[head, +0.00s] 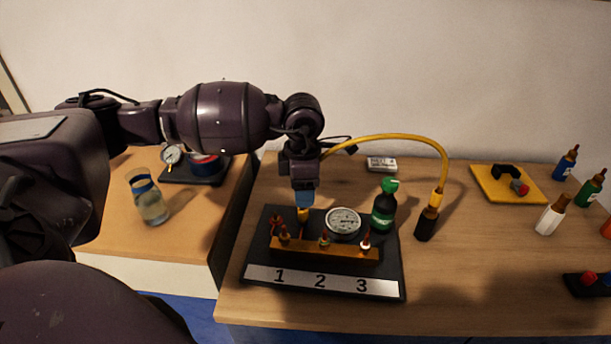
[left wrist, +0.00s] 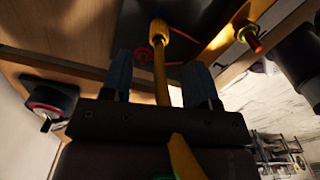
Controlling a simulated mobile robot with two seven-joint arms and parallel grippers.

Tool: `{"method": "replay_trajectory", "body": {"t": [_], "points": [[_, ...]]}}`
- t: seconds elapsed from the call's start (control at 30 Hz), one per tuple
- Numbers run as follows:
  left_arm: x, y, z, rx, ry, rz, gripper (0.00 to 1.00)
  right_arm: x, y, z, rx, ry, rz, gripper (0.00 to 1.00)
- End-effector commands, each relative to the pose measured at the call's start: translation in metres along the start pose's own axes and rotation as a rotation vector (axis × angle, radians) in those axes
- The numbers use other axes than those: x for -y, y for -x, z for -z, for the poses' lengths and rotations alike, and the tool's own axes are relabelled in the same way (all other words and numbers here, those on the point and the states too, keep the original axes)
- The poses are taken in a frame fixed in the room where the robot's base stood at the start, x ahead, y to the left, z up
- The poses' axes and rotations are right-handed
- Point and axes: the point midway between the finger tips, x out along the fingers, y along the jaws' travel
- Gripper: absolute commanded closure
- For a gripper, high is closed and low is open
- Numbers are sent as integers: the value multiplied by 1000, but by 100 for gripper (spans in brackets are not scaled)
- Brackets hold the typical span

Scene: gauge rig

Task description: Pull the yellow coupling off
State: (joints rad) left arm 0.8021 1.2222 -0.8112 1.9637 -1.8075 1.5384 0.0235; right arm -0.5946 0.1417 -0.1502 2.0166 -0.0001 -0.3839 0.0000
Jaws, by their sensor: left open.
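My left gripper (head: 303,197) points down over the coupling. In the left wrist view, its two blue fingers (left wrist: 158,66) are apart on either side of the hose, without visible contact. The yellow hose (head: 400,137) arcs right to a black holder (head: 427,222). My right gripper is not in view.
A round gauge (head: 343,222) and a green-capped bottle (head: 384,208) stand close right of the coupling. A yellow board (head: 508,184) and several small bottles are at the right. A glass (head: 150,200) stands on the left table. The table's front right is mostly clear.

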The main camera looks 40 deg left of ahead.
Motion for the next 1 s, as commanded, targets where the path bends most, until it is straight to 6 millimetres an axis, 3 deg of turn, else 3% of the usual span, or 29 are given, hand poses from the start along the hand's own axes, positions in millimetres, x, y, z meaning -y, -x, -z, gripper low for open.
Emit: {"method": "replay_trajectory", "body": {"t": [0.2,0.5,0.93,1.0], "points": [[0,-38,0,-2,1,3,46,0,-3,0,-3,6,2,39],[0,-71,0,0,0,1,46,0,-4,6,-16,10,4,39],[0,-78,0,1,-1,0,46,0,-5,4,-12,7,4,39],[0,-78,0,1,-1,0,55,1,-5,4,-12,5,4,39]]}}
